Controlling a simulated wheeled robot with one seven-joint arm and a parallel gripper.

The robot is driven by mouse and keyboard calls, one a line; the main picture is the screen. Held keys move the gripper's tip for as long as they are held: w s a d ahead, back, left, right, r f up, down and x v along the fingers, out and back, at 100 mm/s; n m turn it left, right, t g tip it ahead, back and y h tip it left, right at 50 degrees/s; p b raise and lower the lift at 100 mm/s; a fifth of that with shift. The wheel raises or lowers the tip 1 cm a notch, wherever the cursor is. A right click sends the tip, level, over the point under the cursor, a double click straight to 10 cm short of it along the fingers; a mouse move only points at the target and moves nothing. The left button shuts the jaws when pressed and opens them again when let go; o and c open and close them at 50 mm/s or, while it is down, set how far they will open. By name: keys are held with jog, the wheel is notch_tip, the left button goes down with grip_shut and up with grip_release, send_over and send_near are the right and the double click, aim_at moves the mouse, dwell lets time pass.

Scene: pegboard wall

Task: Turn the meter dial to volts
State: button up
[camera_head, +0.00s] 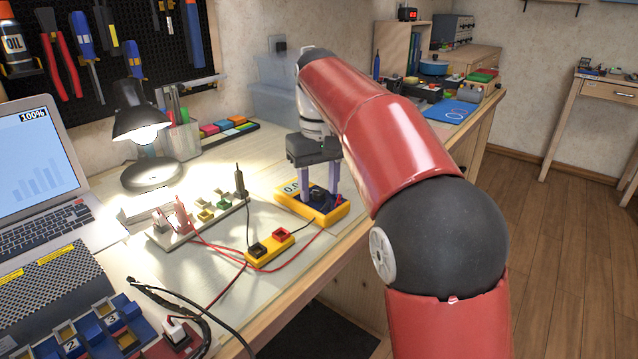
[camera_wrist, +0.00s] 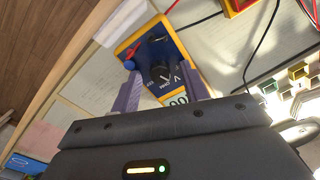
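The yellow meter (camera_head: 341,211) with a dark blue face lies on the workbench below my gripper (camera_head: 320,192). Its display (camera_head: 291,188) shows zeros, partly hidden in both views. In the wrist view the black dial (camera_wrist: 160,72) with a pale pointer mark shows on the meter's face (camera_wrist: 140,55). Letters, including a V and "OHM", are printed around it; I cannot tell exactly which one the pointer marks. My gripper (camera_wrist: 160,92) points down with its two grey-violet fingers apart, one on each side of the dial. Nothing shows held between them; contact with the dial cannot be told.
A yellow block (camera_head: 270,246) with black and red sockets lies beside the meter, with red and black leads. A white strip (camera_head: 175,235) with clips and plugs is further left. A lit lamp (camera_head: 142,120) and laptop (camera_head: 35,170) stand at left. The bench's front edge is close to the meter.

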aim_at(319, 191)
notch_tip(319, 191, up, 7)
jog(key=shift+r, duration=0.4)
dwell(0.4)
jog(key=shift+d, duration=0.15)
jog(key=s+d+m+t, duration=0.2)
jog(key=s+d, duration=0.4)
jog(key=d, duration=0.1)
jog(key=s+d+f+m+t, duration=0.1)
jog(key=s+d+f, duration=0.2)
jog(key=s+f, duration=0.2)
jog(key=s+d+f+m+t, duration=0.1)
jog(key=s+d+f, duration=0.3)
jog(key=s, duration=0.5)
jog(key=shift+s+f+t+y, duration=0.3)
jog(key=shift+s+f, duration=0.05)
jog(key=shift+s, duration=0.05)
jog(key=shift+m+t, duration=0.5)
jog(key=shift+m, duration=0.1)
jog(key=s+f, duration=0.2)
jog(key=s+d+f, duration=0.1)
jog(key=s+f, duration=0.1)
jog(key=f, duration=0.1)
jog(key=s+f, duration=0.1)
jog(key=f, duration=0.1)
jog(key=shift+s+d+f, duration=0.3)
jog(key=shift+s, duration=0.1)
jog(key=shift+c, duration=0.4)
